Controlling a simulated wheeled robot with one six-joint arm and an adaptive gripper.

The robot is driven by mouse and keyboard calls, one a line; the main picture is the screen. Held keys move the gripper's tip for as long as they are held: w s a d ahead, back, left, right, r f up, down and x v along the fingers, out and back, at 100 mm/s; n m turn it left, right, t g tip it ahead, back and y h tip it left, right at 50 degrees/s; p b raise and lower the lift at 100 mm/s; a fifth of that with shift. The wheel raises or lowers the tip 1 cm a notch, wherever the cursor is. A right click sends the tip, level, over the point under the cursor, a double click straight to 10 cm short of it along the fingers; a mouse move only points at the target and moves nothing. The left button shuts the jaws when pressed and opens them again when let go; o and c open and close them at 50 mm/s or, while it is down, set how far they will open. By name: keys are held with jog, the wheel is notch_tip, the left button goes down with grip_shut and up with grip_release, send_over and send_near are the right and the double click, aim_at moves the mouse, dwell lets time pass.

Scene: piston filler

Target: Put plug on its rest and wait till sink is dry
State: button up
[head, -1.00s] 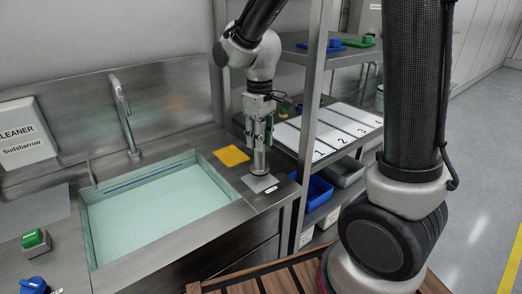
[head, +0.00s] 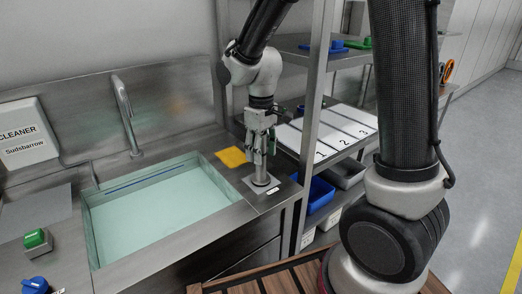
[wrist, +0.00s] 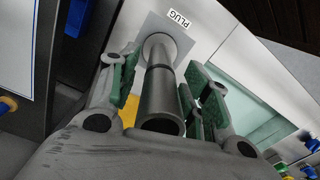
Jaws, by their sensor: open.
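The plug (head: 260,174) is a grey metal tube with a wide round base, standing upright on a pale square plate, its rest (head: 249,184), on the counter right of the sink. In the wrist view the plug (wrist: 161,98) stands between my gripper's green-padded fingers, and the rest (wrist: 178,29) carries a PLUG label. My gripper (head: 261,150) is open around the plug's upper part, with gaps visible beside the tube. The sink (head: 150,215) holds pale green-blue liquid; the wrist view does not show its level clearly.
A tap (head: 126,110) stands behind the sink. A yellow cloth (head: 232,157) lies near the plug. A shelf post (head: 313,110) rises close to the right of my gripper. Green (head: 37,240) and blue (head: 36,285) items lie at left.

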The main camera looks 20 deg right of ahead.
notch_tip(320, 180, up, 12)
jog(key=shift+d+r, duration=0.1)
jog(key=shift+r, duration=0.1)
jog(key=s+d+r+m+t, duration=0.1)
jog(key=s+d+m+t, duration=0.1)
jog(key=s+d, duration=0.5)
jog(key=s+d+r+m+t, duration=0.2)
jog(key=s+d+m, duration=0.2)
jog(key=s+d, duration=0.3)
jog(key=s, duration=0.5)
jog(key=shift+d+m, duration=0.3)
jog(key=shift+d, duration=0.05)
jog(key=shift+r, duration=0.1)
dwell(4.9)
